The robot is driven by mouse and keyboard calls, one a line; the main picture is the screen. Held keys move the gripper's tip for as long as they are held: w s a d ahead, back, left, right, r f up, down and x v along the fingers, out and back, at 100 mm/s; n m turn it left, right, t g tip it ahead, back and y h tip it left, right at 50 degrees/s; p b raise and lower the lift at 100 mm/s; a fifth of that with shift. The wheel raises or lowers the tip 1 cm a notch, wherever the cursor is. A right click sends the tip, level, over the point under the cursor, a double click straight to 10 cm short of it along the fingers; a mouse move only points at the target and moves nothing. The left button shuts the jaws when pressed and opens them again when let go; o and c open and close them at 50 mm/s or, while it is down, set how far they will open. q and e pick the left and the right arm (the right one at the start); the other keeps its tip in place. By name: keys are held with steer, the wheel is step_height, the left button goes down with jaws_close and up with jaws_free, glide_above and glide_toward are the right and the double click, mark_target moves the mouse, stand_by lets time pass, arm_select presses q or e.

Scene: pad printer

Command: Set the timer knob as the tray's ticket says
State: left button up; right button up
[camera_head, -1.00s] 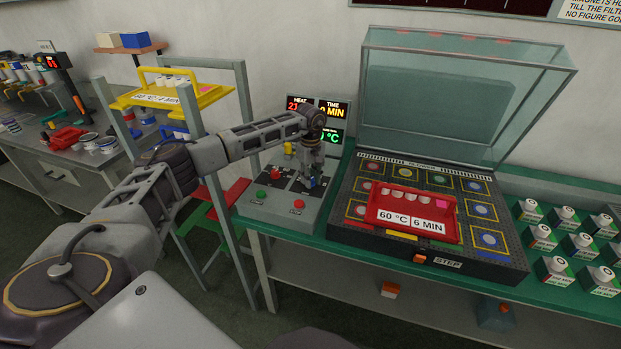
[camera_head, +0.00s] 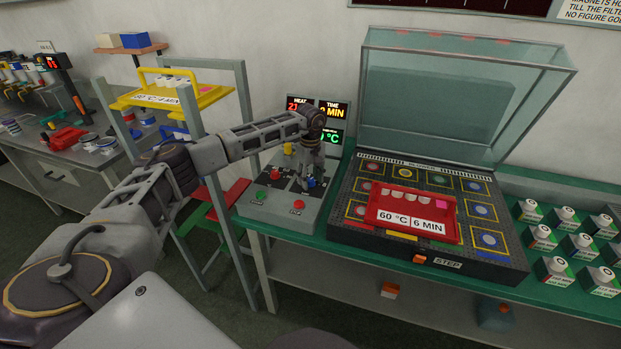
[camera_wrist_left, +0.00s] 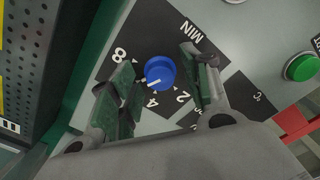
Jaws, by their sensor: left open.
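The red tray (camera_head: 440,205) sits on the black pad bed, and its ticket (camera_head: 411,221) reads 60 °C, 6 MIN. The blue timer knob (camera_wrist_left: 160,72) is on the grey control box; it also shows in the head view (camera_head: 311,182). In the left wrist view its white pointer line aims down-left, between the printed 8 and 4. The marking between those two is hidden by a finger. My left gripper (camera_wrist_left: 160,85) is open, its fingers on either side of the knob with gaps visible. It also shows in the head view (camera_head: 310,172). My right gripper is out of view.
The control box also carries a green button (camera_head: 261,195) and a red button (camera_head: 298,205). Behind it, a display (camera_head: 318,110) shows heat and a time whose digit is partly covered by my arm. A raised clear lid (camera_head: 460,95) stands right; several bottles (camera_head: 565,245) stand further right.

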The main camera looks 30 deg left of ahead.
mark_target(311, 179)
arm_select(q)
step_height(311, 179, up, 12)
stand_by(0.7)
stand_by(0.6)
